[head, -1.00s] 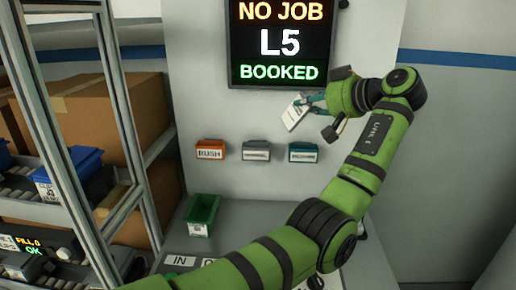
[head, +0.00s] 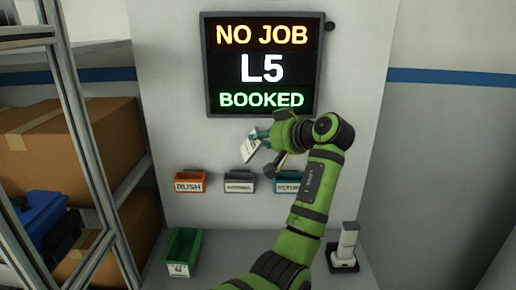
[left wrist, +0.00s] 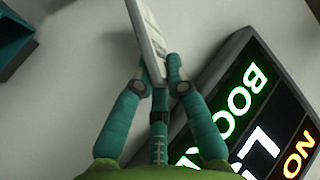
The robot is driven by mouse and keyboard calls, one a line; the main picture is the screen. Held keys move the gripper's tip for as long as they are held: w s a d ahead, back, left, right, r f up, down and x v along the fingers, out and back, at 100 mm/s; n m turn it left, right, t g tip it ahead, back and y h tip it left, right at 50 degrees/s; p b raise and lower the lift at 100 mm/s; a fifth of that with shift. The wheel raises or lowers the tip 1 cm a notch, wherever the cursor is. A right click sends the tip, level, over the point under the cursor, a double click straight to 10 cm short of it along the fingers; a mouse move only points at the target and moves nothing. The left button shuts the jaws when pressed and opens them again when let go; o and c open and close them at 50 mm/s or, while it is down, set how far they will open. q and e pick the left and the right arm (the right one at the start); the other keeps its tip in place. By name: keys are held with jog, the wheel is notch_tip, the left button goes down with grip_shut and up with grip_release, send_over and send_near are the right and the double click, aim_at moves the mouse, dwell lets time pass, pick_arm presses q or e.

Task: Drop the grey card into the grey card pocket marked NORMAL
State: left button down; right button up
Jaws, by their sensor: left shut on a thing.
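The pale grey card (head: 251,149) is tilted in my left gripper (head: 263,136), which is shut on its upper end. The grey card pocket (head: 240,183), whose small label seems to read NORMAL, is in the middle of a row on the wall. The card hangs above this pocket and slightly to its right, apart from it. The pocket's inside is hard to see. My right gripper is not in view.
An orange RUSH pocket (head: 189,183) is to the left and a teal pocket (head: 289,184) to the right, partly behind my arm. A lit board (head: 260,65) hangs above. A green bin (head: 182,254) and a white device (head: 346,245) stand below.

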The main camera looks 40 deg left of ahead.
pick_arm(q)
jog(key=shift+s+a+f, duration=0.1)
jog(key=shift+a, duration=0.15)
jog(key=shift+f, duration=0.3)
notch_tip(320, 180, down, 4)
jog(key=shift+f+p, duration=0.1)
jog(key=shift+p, duration=0.65)
jog(key=c, duration=1.3)
grip_release()
jog(key=shift+o, duration=0.2)
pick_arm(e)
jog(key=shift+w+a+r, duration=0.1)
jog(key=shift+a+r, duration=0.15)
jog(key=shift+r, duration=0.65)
